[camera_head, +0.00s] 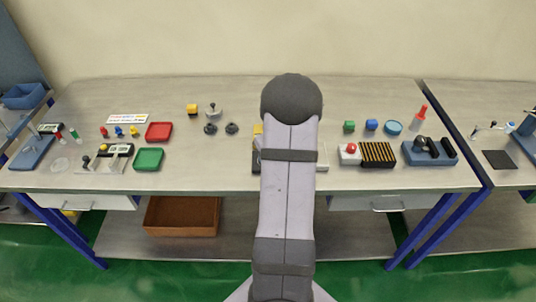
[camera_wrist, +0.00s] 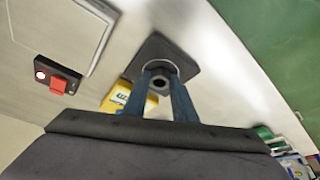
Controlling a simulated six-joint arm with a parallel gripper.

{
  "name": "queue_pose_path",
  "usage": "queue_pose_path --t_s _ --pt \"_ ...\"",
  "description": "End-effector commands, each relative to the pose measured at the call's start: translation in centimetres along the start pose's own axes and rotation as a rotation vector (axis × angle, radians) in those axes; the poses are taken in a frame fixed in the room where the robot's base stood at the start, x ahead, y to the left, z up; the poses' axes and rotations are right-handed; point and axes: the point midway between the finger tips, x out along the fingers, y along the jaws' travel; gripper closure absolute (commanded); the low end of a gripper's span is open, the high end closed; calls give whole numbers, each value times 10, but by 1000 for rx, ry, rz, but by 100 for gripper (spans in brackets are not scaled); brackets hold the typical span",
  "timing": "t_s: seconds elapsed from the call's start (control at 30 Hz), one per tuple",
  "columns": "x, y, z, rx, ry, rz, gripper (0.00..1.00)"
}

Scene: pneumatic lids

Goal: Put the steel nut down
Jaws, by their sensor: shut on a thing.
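My gripper (camera_wrist: 158,82) shows in the wrist view as two blue fingers reaching forward. It is shut on a small dark ring-like piece with a hole, which I take to be the steel nut (camera_wrist: 160,83). The nut sits between the fingertips, in front of a dark grey square plate (camera_wrist: 180,55) with a pale ring on it. I cannot tell whether the nut touches the plate. In the head view my arm hides the gripper, the nut and most of what lies around them.
In the wrist view, a yellow block (camera_wrist: 117,97) lies beside the fingers, and a black box with a red switch (camera_wrist: 58,85) is at left. In the head view, the worktable (camera_head: 225,175) holds a red tray (camera_head: 159,131), a green tray (camera_head: 148,159) and a striped black block (camera_head: 378,154).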

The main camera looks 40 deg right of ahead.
Motion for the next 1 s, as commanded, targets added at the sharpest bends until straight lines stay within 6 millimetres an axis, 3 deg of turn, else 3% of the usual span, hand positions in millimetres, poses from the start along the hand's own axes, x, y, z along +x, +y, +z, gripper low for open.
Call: queue_pose_path --t_s 0.03,0.07,0.13,0.63,1.0 --pt "2 0 1 0 1 0 99" --pt "2 0 1 0 0 0 73" --pt "1 0 0 0 0 0 57" --pt "-5 0 -1 0 2 1 57" --pt "-56 1 -1 -1 5 4 57"
